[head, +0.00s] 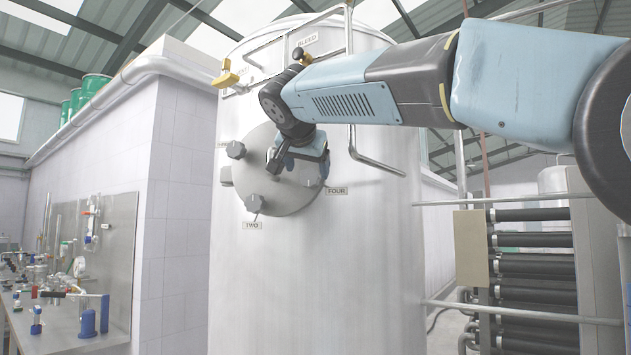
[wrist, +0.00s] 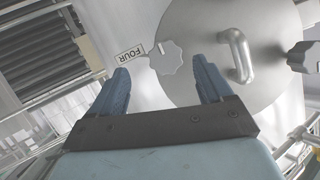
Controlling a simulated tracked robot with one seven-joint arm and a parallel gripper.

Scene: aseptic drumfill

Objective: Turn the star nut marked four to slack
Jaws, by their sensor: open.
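The star nut marked four (wrist: 168,57) is a grey lobed knob at the rim of a round steel lid (wrist: 205,20). Its FOUR label (wrist: 130,55) is beside it in the wrist view; the label also shows in the head view (head: 336,190). My gripper (wrist: 160,66) is open, with its two blue fingers on either side of the nut as seen from the wrist. The nut shows whole beyond the fingertips; I cannot tell the remaining distance. In the head view my gripper (head: 308,155) hangs before the lid's right side and largely hides this nut.
A bent lid handle (wrist: 238,55) and another star nut (wrist: 302,57) are to the right in the wrist view. More star nuts (head: 235,149) ring the lid, one above the TWO label (head: 252,225). A bent pipe (head: 375,160) runs right of the lid.

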